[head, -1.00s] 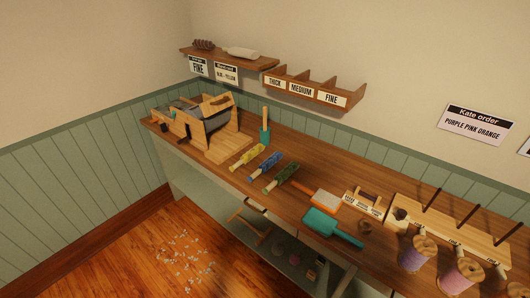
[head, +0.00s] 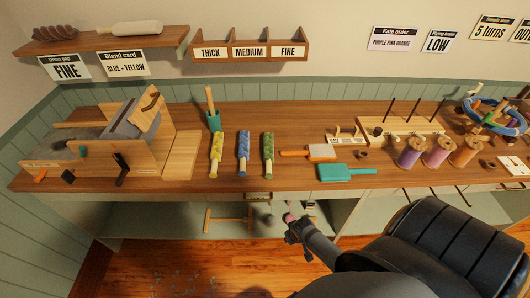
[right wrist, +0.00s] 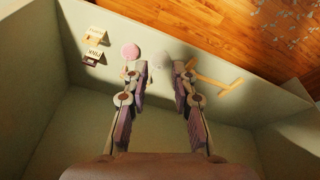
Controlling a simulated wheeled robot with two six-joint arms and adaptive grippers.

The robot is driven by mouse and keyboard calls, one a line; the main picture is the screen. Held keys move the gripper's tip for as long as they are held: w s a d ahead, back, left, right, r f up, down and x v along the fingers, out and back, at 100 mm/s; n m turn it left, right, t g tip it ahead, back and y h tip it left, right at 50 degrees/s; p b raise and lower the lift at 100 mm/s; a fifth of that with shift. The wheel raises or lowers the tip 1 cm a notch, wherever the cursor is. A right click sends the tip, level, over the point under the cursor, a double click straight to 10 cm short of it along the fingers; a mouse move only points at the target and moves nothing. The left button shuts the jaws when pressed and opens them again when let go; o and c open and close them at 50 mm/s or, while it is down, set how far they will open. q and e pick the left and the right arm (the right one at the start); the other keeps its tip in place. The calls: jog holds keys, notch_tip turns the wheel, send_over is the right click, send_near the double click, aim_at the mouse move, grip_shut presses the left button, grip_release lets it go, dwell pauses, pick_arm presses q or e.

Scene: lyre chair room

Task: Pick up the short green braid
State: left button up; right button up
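A green braid (head: 267,155), thick and twisted with a pale lower end, lies on the wooden workbench (head: 340,112). It is the rightmost of three similar pieces, beside a blue one (head: 243,152) and a yellow one (head: 216,154). My right gripper (head: 291,222) is below the bench's front edge, near the lower shelf and apart from the braid. The right wrist view shows its two fingers (right wrist: 161,68) spread with nothing between them. My left gripper is not in view.
An orange-handled carder (head: 320,152) and a teal paddle (head: 335,172) lie right of the braid. A wooden drum machine (head: 140,130) stands left. In the right wrist view, a pink ball (right wrist: 131,51) and wooden T-shaped piece (right wrist: 217,84) lie near the fingers.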

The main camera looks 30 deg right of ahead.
jog(key=w+a+r+t+b, duration=0.1)
jog(key=w+a+r, duration=0.15)
jog(key=r, duration=0.65)
jog(key=w+a+r+m, duration=0.1)
jog(key=w+r, duration=0.2)
jog(key=r, duration=0.7)
jog(key=w+a+r+t+b, duration=0.1)
jog(key=w+r, duration=0.2)
jog(key=r, duration=0.6)
jog(key=m, duration=0.4)
send_near(269, 165)
jog(key=x, duration=0.4)
jog(key=shift+d+f, duration=0.1)
jog(key=shift+b+x, duration=0.4)
jog(key=shift+x, duration=2.3)
jog(key=shift+s, duration=0.1)
grip_shut()
